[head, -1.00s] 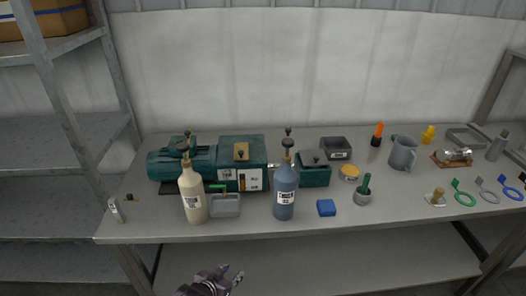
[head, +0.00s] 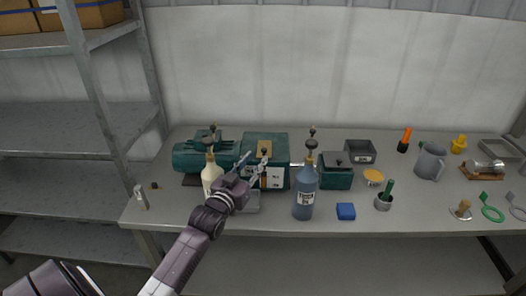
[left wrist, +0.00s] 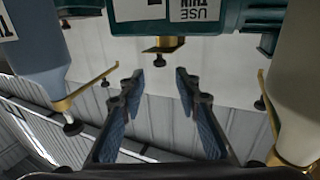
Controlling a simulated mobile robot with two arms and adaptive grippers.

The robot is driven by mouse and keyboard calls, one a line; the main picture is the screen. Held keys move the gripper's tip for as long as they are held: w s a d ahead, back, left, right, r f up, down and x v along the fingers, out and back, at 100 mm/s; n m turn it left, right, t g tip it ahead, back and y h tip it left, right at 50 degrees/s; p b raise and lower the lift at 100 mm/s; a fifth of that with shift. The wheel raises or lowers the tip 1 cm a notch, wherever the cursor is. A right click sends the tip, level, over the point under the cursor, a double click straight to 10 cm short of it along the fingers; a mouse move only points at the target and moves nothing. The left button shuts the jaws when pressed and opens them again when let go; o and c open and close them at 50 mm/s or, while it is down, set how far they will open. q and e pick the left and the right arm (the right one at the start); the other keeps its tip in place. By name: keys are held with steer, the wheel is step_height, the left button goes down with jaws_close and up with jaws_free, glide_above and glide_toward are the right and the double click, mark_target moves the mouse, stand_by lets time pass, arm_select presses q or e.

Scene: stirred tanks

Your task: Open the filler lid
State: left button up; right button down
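The filler lid (head: 264,150) is a small brass-yellow plate with a dark knob. It sits on top of the green gearbox housing (head: 282,143), at its front. In the left wrist view the picture is upside down, and the brass lid (left wrist: 163,44) hangs from the green housing with its dark knob below it. My left gripper (head: 257,163) is in front of the housing, close to the lid. Its fingers are apart and empty; the wrist view shows the lid beyond the gap between the fingertips (left wrist: 160,78). My right gripper is not in view.
A cream pump bottle (head: 210,178) stands left of my gripper and a blue pump bottle (head: 304,193) right of it, both close. A grey tray (head: 252,203) lies partly behind my wrist. A small green box (head: 336,177) and a blue block (head: 346,211) are farther right.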

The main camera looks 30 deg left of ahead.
mark_target(263, 151)
arm_select(q)
steer(key=shift+w+a+p, duration=0.25)
steer(key=shift+w, duration=1.15)
steer(key=shift+w+a+p, duration=0.2)
steer(key=shift+w+p, duration=0.05)
steer(key=shift+w, duration=1.15)
jaws_close()
